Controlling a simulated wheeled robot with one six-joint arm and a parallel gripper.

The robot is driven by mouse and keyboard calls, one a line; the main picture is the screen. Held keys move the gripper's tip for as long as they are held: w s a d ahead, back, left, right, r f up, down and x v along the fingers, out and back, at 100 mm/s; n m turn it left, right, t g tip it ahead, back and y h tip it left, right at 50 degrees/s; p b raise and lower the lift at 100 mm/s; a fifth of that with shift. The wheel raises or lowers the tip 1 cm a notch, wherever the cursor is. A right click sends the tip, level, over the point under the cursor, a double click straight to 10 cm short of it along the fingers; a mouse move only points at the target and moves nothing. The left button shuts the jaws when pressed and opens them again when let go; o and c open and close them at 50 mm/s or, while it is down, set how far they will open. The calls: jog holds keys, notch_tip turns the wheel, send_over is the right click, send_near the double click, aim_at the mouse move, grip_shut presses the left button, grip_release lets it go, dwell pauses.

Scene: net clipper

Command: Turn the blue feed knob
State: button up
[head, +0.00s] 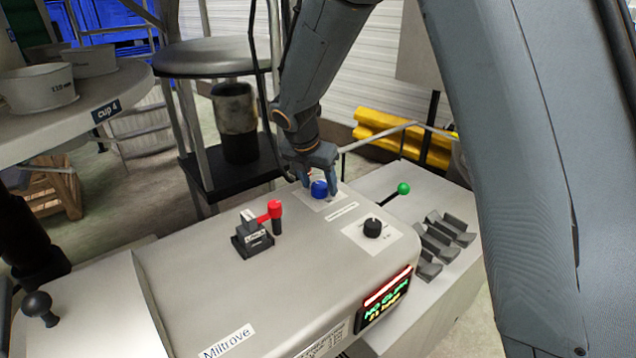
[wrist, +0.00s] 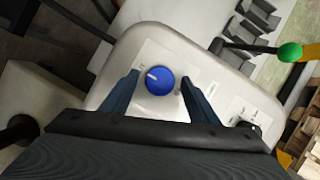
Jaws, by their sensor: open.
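The blue feed knob (head: 320,188) stands on a white label plate at the back of the grey machine top. It also shows in the wrist view (wrist: 159,80), with a white pointer mark aimed to the upper left. My gripper (head: 320,183) is over the knob from above, its two fingers on either side of it. In the wrist view my gripper (wrist: 160,88) is open, and gaps show between the knob and both fingers.
A black knob (head: 373,228) sits to the right of the blue knob. A red-handled lever (head: 272,212) stands to its left, and a green-balled lever (head: 403,189) sticks out at the right. A lit display (head: 385,300) is on the front. Grey clips (head: 440,240) lie at the right.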

jog(key=c, duration=1)
jog(key=shift+c, duration=0.2)
